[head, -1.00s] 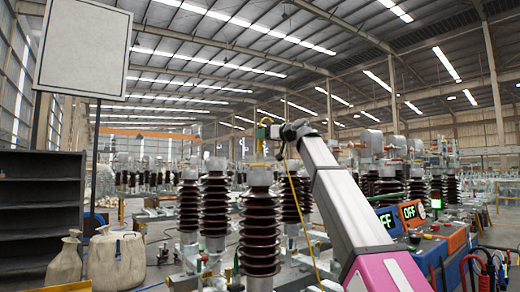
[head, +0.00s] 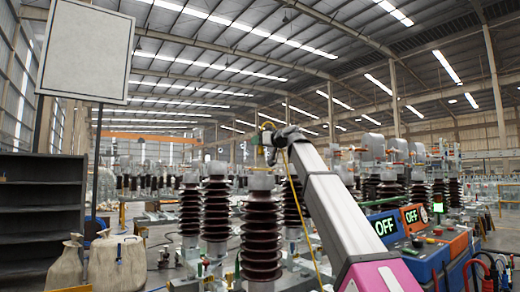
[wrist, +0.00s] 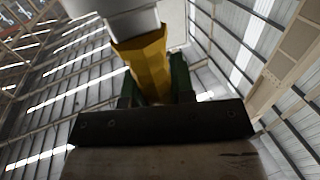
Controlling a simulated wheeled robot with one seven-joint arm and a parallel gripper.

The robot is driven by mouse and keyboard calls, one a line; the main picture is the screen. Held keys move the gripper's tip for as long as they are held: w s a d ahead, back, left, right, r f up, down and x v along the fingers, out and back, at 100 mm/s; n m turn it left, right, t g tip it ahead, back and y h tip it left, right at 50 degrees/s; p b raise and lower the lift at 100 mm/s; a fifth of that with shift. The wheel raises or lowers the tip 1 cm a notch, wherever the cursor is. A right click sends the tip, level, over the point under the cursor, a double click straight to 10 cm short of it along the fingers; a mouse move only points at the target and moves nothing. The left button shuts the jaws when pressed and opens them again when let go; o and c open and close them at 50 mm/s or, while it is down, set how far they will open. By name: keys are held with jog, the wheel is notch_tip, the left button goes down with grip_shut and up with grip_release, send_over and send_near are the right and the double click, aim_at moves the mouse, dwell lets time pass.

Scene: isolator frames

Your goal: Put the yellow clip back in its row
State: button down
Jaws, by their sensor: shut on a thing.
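The yellow clip (wrist: 147,62) is between the dark green fingers of my gripper (wrist: 156,90) in the wrist view. The fingers are shut on it. Its far end meets or overlaps a pale grey metal block (wrist: 120,22); I cannot tell whether it grips the block. In the head view my gripper (head: 265,138) is just above the metal cap of the front brown insulator (head: 262,235). The clip is very small there and partly hidden by the gripper. A yellow cable (head: 297,205) hangs down from the gripper beside my arm. I cannot make out the clip's row clearly.
Brown ribbed insulators, such as one at left (head: 216,215), stand close around my arm.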

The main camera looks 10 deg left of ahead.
jog(key=shift+r, duration=0.1)
jog(key=s+a+r, duration=0.2)
jog(key=s+r, duration=0.8)
jog(key=s, duration=0.1)
jog(key=shift+s+r, duration=0.25)
jog(key=shift+r, duration=0.15)
